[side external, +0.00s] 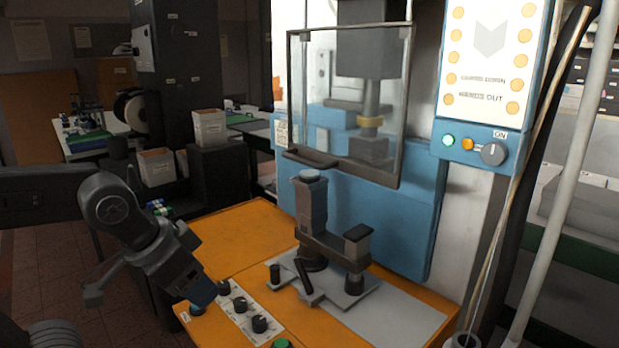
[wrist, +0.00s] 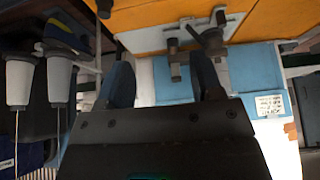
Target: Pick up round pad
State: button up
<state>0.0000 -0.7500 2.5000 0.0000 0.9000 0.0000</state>
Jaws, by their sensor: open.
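The round pad (side external: 309,175) is a small grey-blue disc on top of the tall dark post of a fixture (side external: 313,215) on the orange bench. My gripper (side external: 202,292) is at the left front, well apart from the fixture and lower than the disc, over the bench's left edge. In the wrist view my gripper (wrist: 163,72) shows two blue fingers spread with nothing between them. The fixture (wrist: 175,62) appears there upside down beyond the fingers; I cannot make out the disc in it.
A control panel (side external: 246,311) with black knobs lies on the orange bench (side external: 222,244) beside my gripper. A framed clear guard (side external: 349,108) of the blue press (side external: 400,225) stands behind the fixture. A grey plate (side external: 395,318) lies at the front right of the bench.

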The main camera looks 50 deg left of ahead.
jog(key=o, duration=0.5)
